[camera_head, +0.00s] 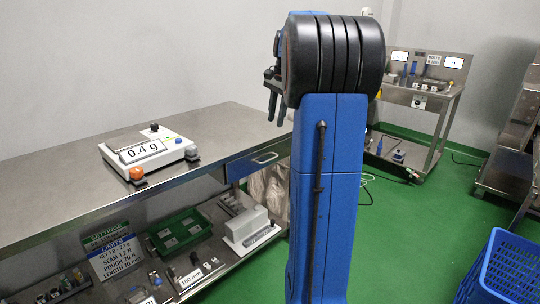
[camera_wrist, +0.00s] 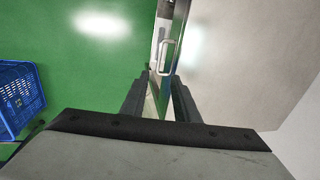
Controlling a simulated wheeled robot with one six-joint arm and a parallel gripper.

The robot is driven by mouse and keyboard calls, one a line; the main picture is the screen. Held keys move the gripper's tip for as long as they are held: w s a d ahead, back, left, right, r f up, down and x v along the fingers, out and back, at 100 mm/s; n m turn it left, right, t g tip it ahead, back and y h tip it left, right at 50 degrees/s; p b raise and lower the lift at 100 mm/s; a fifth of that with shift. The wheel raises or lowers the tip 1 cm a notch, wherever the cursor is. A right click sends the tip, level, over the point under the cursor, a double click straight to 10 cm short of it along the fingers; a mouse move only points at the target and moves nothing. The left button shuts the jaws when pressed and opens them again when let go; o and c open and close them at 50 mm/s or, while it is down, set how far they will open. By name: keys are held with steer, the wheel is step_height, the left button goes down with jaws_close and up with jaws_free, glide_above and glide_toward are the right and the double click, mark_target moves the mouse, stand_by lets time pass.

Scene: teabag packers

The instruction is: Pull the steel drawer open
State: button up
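The steel drawer (camera_head: 251,165) sits under the right end of the steel table top, and its front looks flush in the head view. Its pale bar handle (camera_head: 265,158) is on that front. In the wrist view the handle (camera_wrist: 163,57) shows just beyond my fingertips, near the middle top. My gripper (camera_wrist: 161,76) is open and empty, with its two dark fingers apart. In the head view my gripper (camera_head: 276,110) points down, above and right of the drawer; my blue arm hides what lies behind it.
A white scale (camera_head: 150,149) reading 0.4 g stands on the table (camera_head: 75,160). A lower shelf holds a green tray (camera_head: 181,231) and several devices. A blue crate (camera_head: 510,268) stands on the green floor at right. The floor beside the table is mostly clear.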

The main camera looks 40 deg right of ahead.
mark_target(270, 160)
steer(key=w+f, duration=0.1)
steer(key=f, duration=0.4)
steer(key=w+f, duration=0.1)
steer(key=f, duration=0.5)
steer(key=w+f, duration=0.1)
steer(key=f, duration=0.5)
steer(key=shift+w, duration=0.2)
steer(key=shift+c, duration=0.7)
jaws_close()
